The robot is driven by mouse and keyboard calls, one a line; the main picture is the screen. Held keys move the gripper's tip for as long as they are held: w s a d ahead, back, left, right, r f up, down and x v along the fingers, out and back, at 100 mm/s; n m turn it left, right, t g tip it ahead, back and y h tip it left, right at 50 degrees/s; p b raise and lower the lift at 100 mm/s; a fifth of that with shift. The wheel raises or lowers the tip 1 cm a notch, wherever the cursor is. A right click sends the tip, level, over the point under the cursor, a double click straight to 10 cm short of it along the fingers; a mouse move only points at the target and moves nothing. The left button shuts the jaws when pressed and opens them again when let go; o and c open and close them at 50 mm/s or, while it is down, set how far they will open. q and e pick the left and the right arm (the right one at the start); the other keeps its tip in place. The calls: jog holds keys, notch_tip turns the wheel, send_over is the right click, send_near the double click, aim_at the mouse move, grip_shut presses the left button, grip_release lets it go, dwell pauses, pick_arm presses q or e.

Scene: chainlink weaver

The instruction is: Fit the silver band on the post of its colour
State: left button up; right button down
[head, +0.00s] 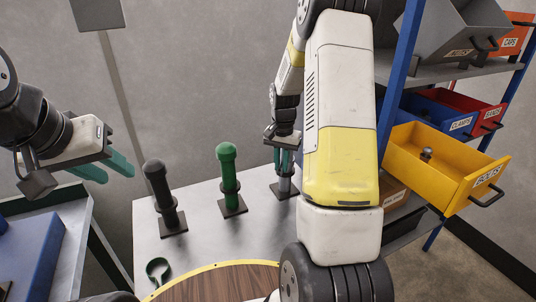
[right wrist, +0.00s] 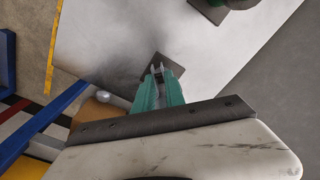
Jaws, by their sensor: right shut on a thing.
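The silver post (head: 284,186) stands on a dark square base at the back right of the metal table; its upper part is hidden. My right gripper (head: 284,165) is over this post, fingers pointing down. It is shut on a grey thing, which I take to be the silver band, mostly hidden by the fingers. In the right wrist view, its fingertips (right wrist: 158,80) are above the post's base plate (right wrist: 151,65). I cannot tell whether the band is around the post. My left gripper (head: 120,174) is open and empty at the left, away from the posts.
A green post (head: 228,170) and a black post (head: 158,185) stand to the left, each with a ring-like part partway down. Shelves with an open yellow drawer (head: 440,178) stand at right.

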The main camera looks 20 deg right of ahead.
jog(key=shift+s+f, duration=0.6)
jog(key=shift+f, duration=0.35)
jog(key=c, duration=1.3)
grip_release()
jog(key=r, duration=0.5)
jog(key=w+r, duration=0.1)
jog(key=r, duration=0.2)
jog(key=shift+r, duration=0.8)
jog(key=shift+r, duration=0.15)
jog(key=s+a+r+n+t, duration=0.2)
jog(key=s+a+r, duration=0.2)
jog(key=s, duration=0.3)
jog(key=s+a+r+n+t+y, duration=0.1)
jog(key=s+a+r+n+t, duration=0.1)
jog(key=s+r, duration=0.4)
jog(key=s+a+r+n+t+y, duration=0.1)
jog(key=s+a+r+n, duration=0.3)
jog(key=s, duration=0.6)
jog(key=shift+s+a+r+t, duration=0.25)
jog(key=shift+a+r+t, duration=0.15)
jog(key=shift+a+r, duration=0.45)
